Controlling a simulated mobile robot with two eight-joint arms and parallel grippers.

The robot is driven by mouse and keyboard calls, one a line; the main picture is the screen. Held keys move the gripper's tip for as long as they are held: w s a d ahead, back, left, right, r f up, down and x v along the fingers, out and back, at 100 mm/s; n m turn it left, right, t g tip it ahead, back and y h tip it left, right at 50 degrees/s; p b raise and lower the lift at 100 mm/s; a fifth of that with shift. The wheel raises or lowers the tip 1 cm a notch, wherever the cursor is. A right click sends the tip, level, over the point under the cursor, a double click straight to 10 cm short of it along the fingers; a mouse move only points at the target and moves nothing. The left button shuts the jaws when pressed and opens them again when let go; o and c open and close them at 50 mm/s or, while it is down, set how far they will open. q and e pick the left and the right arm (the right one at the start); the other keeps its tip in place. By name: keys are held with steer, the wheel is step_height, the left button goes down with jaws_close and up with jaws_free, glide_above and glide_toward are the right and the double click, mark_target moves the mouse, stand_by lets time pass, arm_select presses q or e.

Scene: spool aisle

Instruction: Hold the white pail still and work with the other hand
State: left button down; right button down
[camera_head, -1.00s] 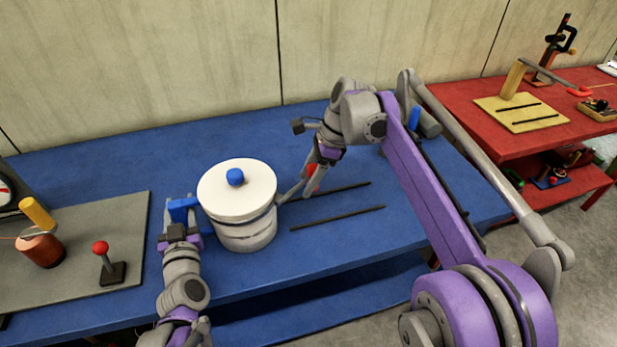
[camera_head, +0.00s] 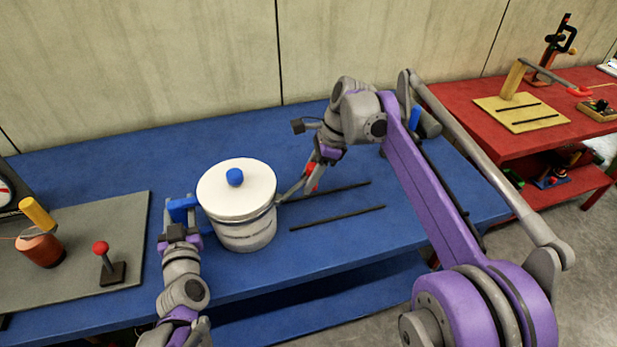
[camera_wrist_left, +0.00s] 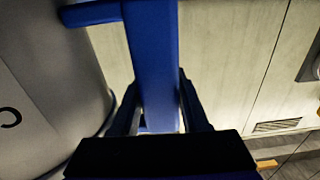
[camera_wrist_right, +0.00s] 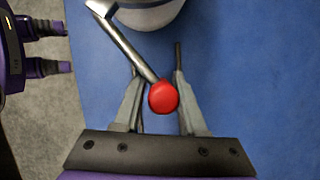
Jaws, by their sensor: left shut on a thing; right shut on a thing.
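The white pail (camera_head: 247,235) stands upright on the blue table. Its white lid (camera_head: 256,190) with a blue knob (camera_head: 235,177) is on top. My left gripper (camera_head: 180,222) is shut on the blue handle (camera_wrist_left: 152,60) at the pail's left side; the pail's wall (camera_wrist_left: 50,70) is beside it in the left wrist view. My right gripper (camera_head: 314,172) is at the pail's right side, shut on a metal crank with a red knob (camera_wrist_right: 163,97). The crank's rod (camera_wrist_right: 125,45) runs from the pail between the fingers. The fingers partly hide the knob in the head view.
Two dark strips (camera_head: 338,217) lie on the blue table (camera_head: 110,170) right of the pail. A grey board (camera_head: 75,275) at left bears a red-knobbed lever (camera_head: 105,260) and a copper spool (camera_head: 40,248). A red bench (camera_head: 470,130) stands at right.

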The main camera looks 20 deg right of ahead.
steer(key=shift+w+a, duration=0.15)
steer(key=shift+a, duration=0.05)
stand_by(0.7)
steer(key=w+a+n+g, duration=0.3)
steer(key=a+n, duration=0.3)
steer(key=n, duration=0.1)
steer(key=shift+w+n, duration=0.3)
steer(key=shift+w, duration=0.1)
steer(key=shift+a, duration=0.2)
stand_by(0.5)
steer(key=c, duration=0.6)
jaws_free()
steer(key=shift+d, duration=0.1)
